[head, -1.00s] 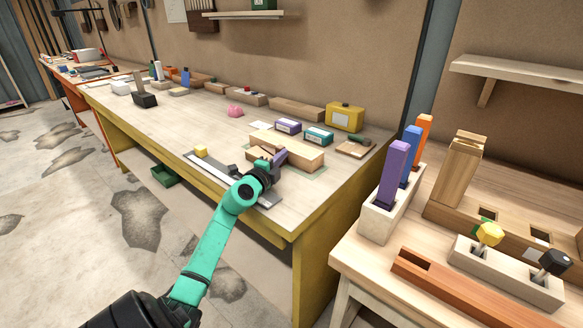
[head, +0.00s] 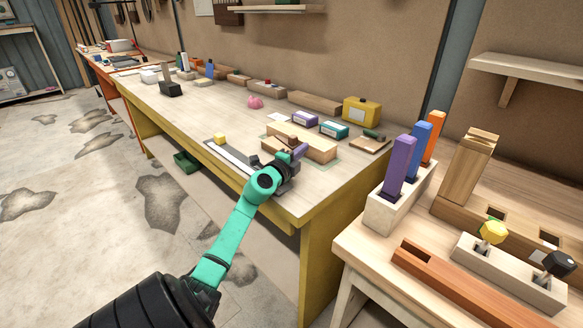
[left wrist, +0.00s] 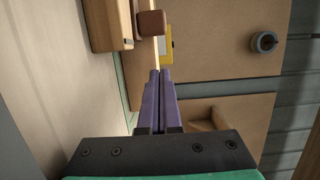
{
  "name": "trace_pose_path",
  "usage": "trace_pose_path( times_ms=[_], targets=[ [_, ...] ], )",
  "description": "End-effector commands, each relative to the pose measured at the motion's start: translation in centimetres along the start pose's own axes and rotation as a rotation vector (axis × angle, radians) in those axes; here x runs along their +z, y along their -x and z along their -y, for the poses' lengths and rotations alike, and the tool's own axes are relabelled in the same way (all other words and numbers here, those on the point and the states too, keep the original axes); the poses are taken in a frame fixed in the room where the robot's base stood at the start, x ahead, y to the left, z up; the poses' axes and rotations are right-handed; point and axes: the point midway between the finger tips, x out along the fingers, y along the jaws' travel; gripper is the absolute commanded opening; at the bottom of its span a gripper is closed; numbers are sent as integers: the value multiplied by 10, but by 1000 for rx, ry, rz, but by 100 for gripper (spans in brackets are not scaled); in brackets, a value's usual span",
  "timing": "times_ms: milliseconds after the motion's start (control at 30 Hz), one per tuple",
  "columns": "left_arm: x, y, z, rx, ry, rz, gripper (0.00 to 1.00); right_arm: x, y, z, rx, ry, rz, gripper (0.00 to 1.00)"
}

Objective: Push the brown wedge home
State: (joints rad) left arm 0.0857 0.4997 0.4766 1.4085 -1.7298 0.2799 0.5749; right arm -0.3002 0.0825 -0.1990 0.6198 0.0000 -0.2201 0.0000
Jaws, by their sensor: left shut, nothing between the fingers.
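The brown wedge (left wrist: 152,23) shows in the left wrist view as a small dark brown block. It projects from the side of a light wooden block (left wrist: 106,25). In the head view the wooden block (head: 318,150) lies on the yellow-framed bench, and the wedge cannot be told apart clearly behind my gripper. My left gripper (head: 299,151) is at the block's near side. Its purple fingers (left wrist: 160,74) are shut and empty, their tips pointing toward the wedge with a visible gap in the wrist view. My right gripper is out of view.
A yellow box (head: 361,112), a teal box (head: 333,129) and a purple box (head: 305,118) stand behind the block. A side table (head: 350,250) with slotted blocks stands at the right.

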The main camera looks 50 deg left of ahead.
Motion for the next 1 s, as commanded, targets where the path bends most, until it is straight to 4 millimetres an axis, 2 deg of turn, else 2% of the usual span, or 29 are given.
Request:
trace_pose_path(
  times_ms=[267,467,800,1000],
  targets=[
    [0,18,0,1,0,-1,0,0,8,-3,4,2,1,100],
    [-1,38,-1,3,0,-2,0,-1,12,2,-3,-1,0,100],
    [-1,91,-1,2,0,-2,0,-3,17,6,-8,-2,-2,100],
    [-1,100,0,1,-1,-2,0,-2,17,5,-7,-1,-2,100]
  ],
)
